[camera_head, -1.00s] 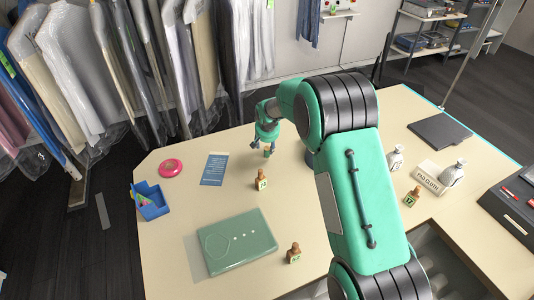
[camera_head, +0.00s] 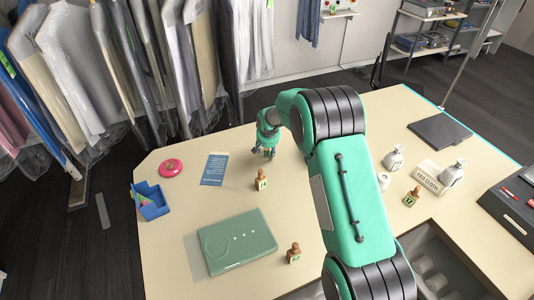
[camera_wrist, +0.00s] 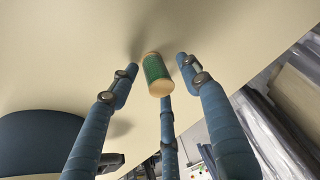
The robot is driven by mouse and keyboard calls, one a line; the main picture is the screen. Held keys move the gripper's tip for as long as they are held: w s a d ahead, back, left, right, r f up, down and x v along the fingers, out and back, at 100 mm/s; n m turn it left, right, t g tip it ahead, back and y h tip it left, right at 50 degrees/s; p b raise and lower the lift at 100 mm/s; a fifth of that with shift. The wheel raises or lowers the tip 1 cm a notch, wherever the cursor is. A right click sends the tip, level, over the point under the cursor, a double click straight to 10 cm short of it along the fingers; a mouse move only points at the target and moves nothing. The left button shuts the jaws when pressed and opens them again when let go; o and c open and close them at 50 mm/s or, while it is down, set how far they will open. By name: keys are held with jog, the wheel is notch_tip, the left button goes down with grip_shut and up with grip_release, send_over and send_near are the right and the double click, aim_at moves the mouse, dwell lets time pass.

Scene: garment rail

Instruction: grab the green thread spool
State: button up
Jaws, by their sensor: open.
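The green thread spool (camera_wrist: 157,74) has pale wooden ends and stands on the table in the wrist view. My gripper (camera_wrist: 158,75) is open, with its blue fingers around the spool: one on the left, one on the right and one behind it. I see no clear contact between fingers and spool. In the head view my gripper (camera_head: 264,154) is low over the far part of the table (camera_head: 330,225), and the spool is mostly hidden by the fingers there.
A wooden stamp (camera_head: 261,180) stands just in front of my gripper. A blue card (camera_head: 214,169) and a pink disc (camera_head: 171,167) lie to the left. A dark rounded object (camera_wrist: 38,140) is close at left in the wrist view. Hanging garments (camera_head: 205,65) are behind the table.

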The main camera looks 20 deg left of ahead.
dwell(0.5)
jog(key=c, duration=0.9)
jog(key=shift+r, duration=1.65)
jog(key=shift+s+d+r, duration=0.1)
jog(key=shift+s+r, duration=0.05)
jog(key=shift+s, duration=0.05)
jog(key=s+d, duration=0.2)
jog(key=s, duration=0.2)
jog(key=s+d+r, duration=0.1)
jog(key=s+d, duration=0.2)
jog(key=s, duration=0.1)
jog(key=s+d+b, duration=0.1)
jog(key=s+d, duration=0.2)
jog(key=s, duration=0.2)
jog(key=shift+d+r, duration=0.2)
jog(key=shift+d, duration=0.05)
